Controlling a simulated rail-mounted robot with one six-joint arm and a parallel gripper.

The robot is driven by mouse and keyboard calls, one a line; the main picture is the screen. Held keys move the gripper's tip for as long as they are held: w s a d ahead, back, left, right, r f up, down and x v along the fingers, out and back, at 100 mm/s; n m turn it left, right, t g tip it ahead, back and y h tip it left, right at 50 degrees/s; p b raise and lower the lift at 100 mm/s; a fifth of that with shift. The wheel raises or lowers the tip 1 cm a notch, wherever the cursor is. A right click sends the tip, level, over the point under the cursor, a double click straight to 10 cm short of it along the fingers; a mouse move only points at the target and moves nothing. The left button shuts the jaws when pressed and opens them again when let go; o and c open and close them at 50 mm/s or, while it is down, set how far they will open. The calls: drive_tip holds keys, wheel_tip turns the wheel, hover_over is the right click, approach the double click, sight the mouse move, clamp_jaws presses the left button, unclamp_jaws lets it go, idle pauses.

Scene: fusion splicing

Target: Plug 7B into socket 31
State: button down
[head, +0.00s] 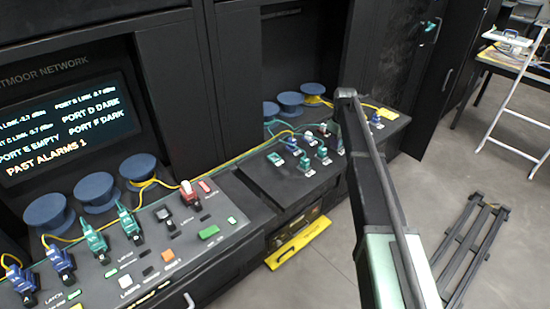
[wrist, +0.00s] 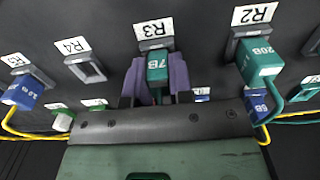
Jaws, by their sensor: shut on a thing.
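In the wrist view, the green plug labelled 7B (wrist: 157,68) stands between the two purple fingers of my gripper (wrist: 159,78), which is shut on it. The plug's far end is at the socket labelled R3 (wrist: 155,44); I cannot tell whether it is seated in it or just in front. I can read no label 31 in either view. In the head view my arm crosses the right-hand panel, and my gripper cannot be made out there.
In the wrist view, socket R4 (wrist: 88,70) is empty. A green plug 20B (wrist: 260,62) is at R2, and a blue plug (wrist: 24,92) is at R5. Yellow and green cables run beside them. In the head view, blue spools (head: 97,190) stand behind the left console, and a dark screen (head: 66,128) shows port states.

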drive_tip(key=shift+r, duration=0.1)
drive_tip(key=shift+r+p, duration=2.95)
drive_tip(key=shift+p, duration=0.1)
drive_tip(key=shift+d, duration=0.1)
